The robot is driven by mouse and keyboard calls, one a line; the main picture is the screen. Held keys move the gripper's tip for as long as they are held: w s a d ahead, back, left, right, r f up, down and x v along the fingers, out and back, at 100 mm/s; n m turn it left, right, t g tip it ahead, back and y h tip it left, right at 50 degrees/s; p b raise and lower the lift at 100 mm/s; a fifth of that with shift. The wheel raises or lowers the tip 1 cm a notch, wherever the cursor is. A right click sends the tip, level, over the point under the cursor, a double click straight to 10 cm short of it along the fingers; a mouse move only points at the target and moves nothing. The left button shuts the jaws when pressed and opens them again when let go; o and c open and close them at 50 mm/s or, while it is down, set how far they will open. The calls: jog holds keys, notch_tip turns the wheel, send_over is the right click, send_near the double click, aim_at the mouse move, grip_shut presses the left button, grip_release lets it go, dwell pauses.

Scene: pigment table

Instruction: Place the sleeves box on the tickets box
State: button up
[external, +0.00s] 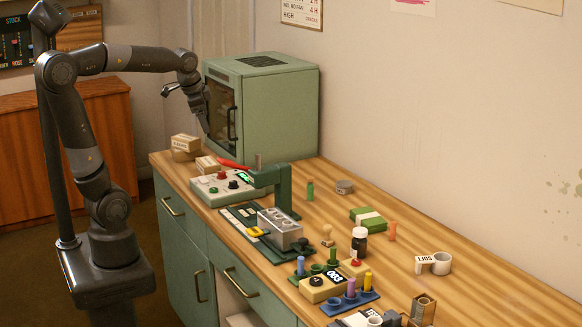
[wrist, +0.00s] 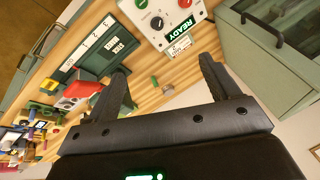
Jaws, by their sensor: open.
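Small tan cardboard boxes sit at the far left end of the bench in the external view. One upper box (external: 186,142) rests on a lower tan piece (external: 185,155). Another low tan box (external: 207,165) lies beside them, by the control box. I cannot read their labels, so I cannot tell which is the sleeves box and which the tickets box. No tan box is clear there.
A green oven-like cabinet (external: 285,105) stands close to my gripper at the back. The control box (external: 225,187) and a green press (external: 283,180) stand in front of the boxes. Bottles, pegs and a tape roll (external: 441,263) lie farther right. The bench's back strip is mostly clear.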

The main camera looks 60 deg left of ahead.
jog(key=s+d+f+n+t+h, duration=0.1)
jog(key=s+d+f+n, duration=0.3)
jog(key=s+d, duration=0.5)
jog(key=s+f, duration=0.1)
jog(key=s, duration=0.1)
jog(key=shift+s+d+f+t+h, duration=0.15)
jog(key=shift+s+d+t+h, duration=0.15)
jog(key=shift+s+d+h, duration=0.1)
